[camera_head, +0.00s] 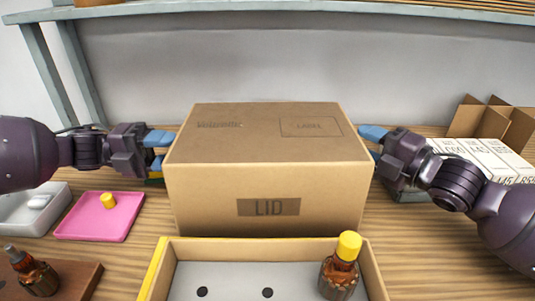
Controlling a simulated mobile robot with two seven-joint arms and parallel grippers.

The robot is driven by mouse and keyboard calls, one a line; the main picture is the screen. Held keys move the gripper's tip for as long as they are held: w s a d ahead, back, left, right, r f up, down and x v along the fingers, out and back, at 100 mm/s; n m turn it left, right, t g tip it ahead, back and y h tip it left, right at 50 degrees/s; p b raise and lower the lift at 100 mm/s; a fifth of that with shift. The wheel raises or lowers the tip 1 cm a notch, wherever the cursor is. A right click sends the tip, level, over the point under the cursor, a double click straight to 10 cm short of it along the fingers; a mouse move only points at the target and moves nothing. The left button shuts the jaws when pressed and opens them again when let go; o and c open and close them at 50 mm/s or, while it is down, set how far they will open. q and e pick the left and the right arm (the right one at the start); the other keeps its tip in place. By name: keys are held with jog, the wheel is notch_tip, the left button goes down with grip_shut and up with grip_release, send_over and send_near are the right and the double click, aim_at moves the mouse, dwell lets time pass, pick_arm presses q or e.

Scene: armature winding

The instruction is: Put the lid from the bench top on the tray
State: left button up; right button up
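The lid (268,180), a large brown cardboard box shape marked LID, is upright in the middle of the head view, behind the tray. The tray (230,251) is an open cardboard box with a yellow left edge, at the bottom centre; its near part is cut off. It holds a grey insert with dark holes and a brown yellow-capped bottle (340,268). My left gripper (160,150) is at the lid's left side, blue fingers apart. My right gripper (374,144) is at its right side, fingers apart. I cannot tell whether either touches the lid. The lid's lower edge is partly hidden.
A pink tray (90,225) with a yellow cap stands at the left beside a grey tray (25,220). A dropper bottle (32,272) stands at the lower left. White boxes (480,160) and a cardboard divider (485,120) stand at the right. A shelf (300,6) spans the back above.

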pick_arm(q)
jog(key=shift+d, duration=0.1)
grip_shut()
pick_arm(e)
grip_shut()
